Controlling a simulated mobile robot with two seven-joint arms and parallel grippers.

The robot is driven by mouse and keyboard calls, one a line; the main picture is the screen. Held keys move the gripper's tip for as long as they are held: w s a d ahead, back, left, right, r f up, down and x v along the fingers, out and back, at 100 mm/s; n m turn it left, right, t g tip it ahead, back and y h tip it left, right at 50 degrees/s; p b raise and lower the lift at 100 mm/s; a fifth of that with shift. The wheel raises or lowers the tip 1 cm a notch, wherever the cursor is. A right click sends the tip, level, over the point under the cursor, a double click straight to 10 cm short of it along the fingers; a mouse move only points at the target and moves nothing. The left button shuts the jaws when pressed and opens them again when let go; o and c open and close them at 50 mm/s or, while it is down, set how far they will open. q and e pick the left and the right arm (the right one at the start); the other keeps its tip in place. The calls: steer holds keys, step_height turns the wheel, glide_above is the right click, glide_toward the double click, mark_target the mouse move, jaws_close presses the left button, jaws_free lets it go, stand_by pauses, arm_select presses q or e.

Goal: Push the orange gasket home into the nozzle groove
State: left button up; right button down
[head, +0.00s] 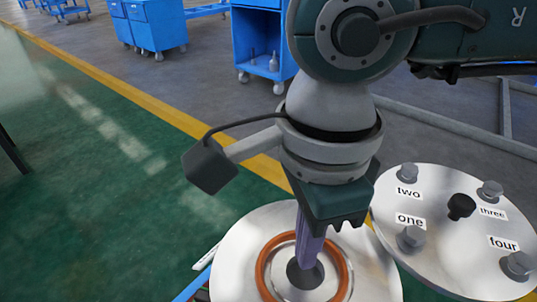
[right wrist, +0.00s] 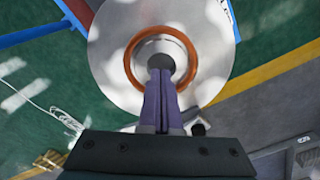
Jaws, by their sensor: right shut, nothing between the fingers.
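The orange gasket (head: 265,268) is a ring lying around the nozzle opening on the round silver shell flange (head: 232,262). It also shows in the right wrist view (right wrist: 128,62), circling the dark nozzle hole (right wrist: 160,65). Whether it sits down in the groove I cannot tell. My right gripper (head: 309,262) points down over the nozzle, its purple fingers together and empty. In the right wrist view its fingertips (right wrist: 160,76) overlap the near side of the opening, inside the ring. Contact is unclear. The left gripper is not in view.
A round silver cover plate (head: 440,215) with bolts labelled one to four and a black knob (head: 461,206) stands to the right, close to the flange. Blue wheeled cabinets (head: 155,27) stand at the back.

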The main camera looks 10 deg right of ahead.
mark_target(301, 274)
steer(key=shift+f+b, duration=0.3)
steer(key=shift+f, duration=0.5)
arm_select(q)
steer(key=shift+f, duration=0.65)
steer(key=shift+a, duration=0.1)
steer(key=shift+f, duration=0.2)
arm_select(e)
steer(key=shift+f, duration=0.15)
arm_select(q)
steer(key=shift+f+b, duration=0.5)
steer(key=shift+b, duration=0.15)
arm_select(e)
steer(key=shift+f, duration=0.55)
steer(key=shift+r+p, duration=1.15)
steer(key=shift+r, duration=0.45)
arm_select(q)
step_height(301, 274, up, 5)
steer(key=p, duration=0.2)
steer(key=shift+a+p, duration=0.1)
steer(key=shift+p, duration=0.2)
arm_select(e)
step_height(301, 274, up, 10)
steer(key=shift+f, duration=0.2)
